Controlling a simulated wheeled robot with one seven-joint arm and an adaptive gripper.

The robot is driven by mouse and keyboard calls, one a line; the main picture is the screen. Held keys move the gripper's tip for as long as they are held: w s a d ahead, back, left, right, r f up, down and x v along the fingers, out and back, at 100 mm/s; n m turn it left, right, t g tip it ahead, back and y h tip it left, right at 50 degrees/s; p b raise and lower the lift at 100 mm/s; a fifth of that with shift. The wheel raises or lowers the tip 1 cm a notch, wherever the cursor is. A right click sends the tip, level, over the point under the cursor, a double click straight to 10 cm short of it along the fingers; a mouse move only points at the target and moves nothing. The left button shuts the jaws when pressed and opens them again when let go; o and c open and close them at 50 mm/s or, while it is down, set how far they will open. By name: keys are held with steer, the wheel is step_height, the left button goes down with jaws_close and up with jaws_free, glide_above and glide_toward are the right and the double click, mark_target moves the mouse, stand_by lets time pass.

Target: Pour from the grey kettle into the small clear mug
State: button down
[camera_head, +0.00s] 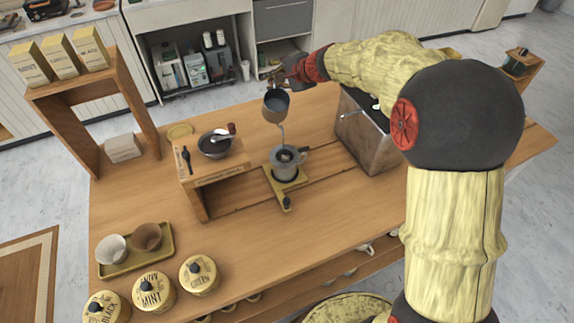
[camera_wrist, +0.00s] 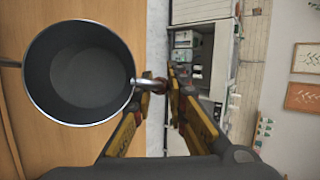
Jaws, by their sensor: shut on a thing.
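The grey kettle (camera_head: 276,108) hangs in the air above the middle of the table, its open top showing. In the wrist view the kettle (camera_wrist: 70,110) shows its dark inside, with a paler round patch at the bottom. My gripper (camera_head: 290,72) is shut on its handle side; the fingers (camera_wrist: 162,88) also show in the wrist view. The small clear mug (camera_head: 283,168) stands upright below the kettle on a brass-coloured stand (camera_head: 291,184), its handle to the right. A thin grey line runs from the kettle down towards the mug; I cannot tell whether it is spout or liquid.
A metal box (camera_head: 372,140) stands right of the mug. A small wooden stand (camera_head: 222,172) with a dark bowl (camera_head: 214,148) is to the left. A tray with two cups (camera_head: 130,262) and several tins (camera_head: 199,276) stand at front left. The front middle is clear.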

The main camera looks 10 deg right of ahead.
steer(key=shift+s+r+t+b, duration=0.3)
steer(key=shift+r+b, duration=0.35)
steer(key=shift+b, duration=0.8)
steer(key=shift+w+f+g+p, duration=0.25)
steer(key=shift+f+p, duration=0.25)
steer(key=shift+p, duration=0.75)
steer(key=shift+w+f+g+p, duration=0.25)
steer(key=shift+f+p, duration=0.25)
steer(key=shift+p, duration=0.7)
stand_by(0.3)
steer(key=shift+s+r+t+b, duration=0.35)
steer(key=shift+r+b, duration=0.25)
steer(key=shift+b, duration=1.2)
steer(key=shift+s+r+t+b, duration=0.2)
steer(key=shift+r+t+b, duration=0.3)
steer(key=shift+b, duration=1.3)
